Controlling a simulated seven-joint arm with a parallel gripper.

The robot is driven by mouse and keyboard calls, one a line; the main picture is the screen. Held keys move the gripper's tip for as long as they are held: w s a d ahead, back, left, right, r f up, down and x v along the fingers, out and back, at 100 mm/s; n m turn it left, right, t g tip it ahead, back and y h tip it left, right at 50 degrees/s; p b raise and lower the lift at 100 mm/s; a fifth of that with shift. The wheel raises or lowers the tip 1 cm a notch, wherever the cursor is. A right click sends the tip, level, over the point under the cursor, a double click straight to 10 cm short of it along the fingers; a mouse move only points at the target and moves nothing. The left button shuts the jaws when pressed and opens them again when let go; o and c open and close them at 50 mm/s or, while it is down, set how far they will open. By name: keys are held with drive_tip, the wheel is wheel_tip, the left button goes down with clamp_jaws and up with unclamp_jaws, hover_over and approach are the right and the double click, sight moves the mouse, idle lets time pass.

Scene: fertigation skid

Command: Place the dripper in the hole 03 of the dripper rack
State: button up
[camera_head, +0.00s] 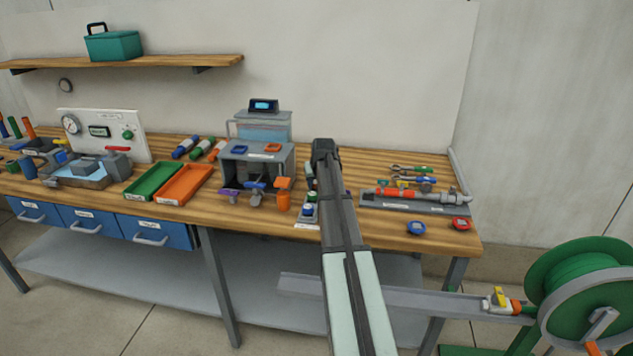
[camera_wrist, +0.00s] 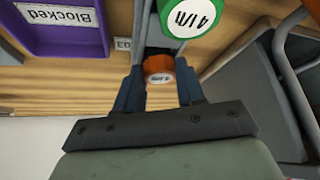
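In the wrist view an orange dripper (camera_wrist: 158,64) with a white marked top is between my gripper's two dark blue fingers (camera_wrist: 159,80), which touch both its sides. The dripper rack (camera_wrist: 166,20) is the grey strip beyond the fingertips. A partly cut-off label (camera_wrist: 123,43) beside it seems to read 03 upside down. A green dripper (camera_wrist: 190,16) marked 4 l/h stands in the rack close by. I cannot tell whether the orange dripper's lower end is in a hole. In the head view my arm hides my gripper and part of the rack (camera_head: 306,222); a blue-topped dripper (camera_head: 309,210) shows at its front.
A purple tray (camera_wrist: 62,40) labelled Blocked lies left of the rack in the wrist view. The grey test bench (camera_head: 240,172) stands close on the rack's other side. A pipe assembly on a grey plate (camera_head: 400,205) and blue and red caps lie right of my arm.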

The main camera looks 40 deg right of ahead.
drive_tip(key=o, duration=0.4)
drive_tip(key=shift+c, duration=0.2)
drive_tip(key=shift+r, duration=0.1)
drive_tip(key=v, duration=1.2)
drive_tip(key=shift+r, duration=0.15)
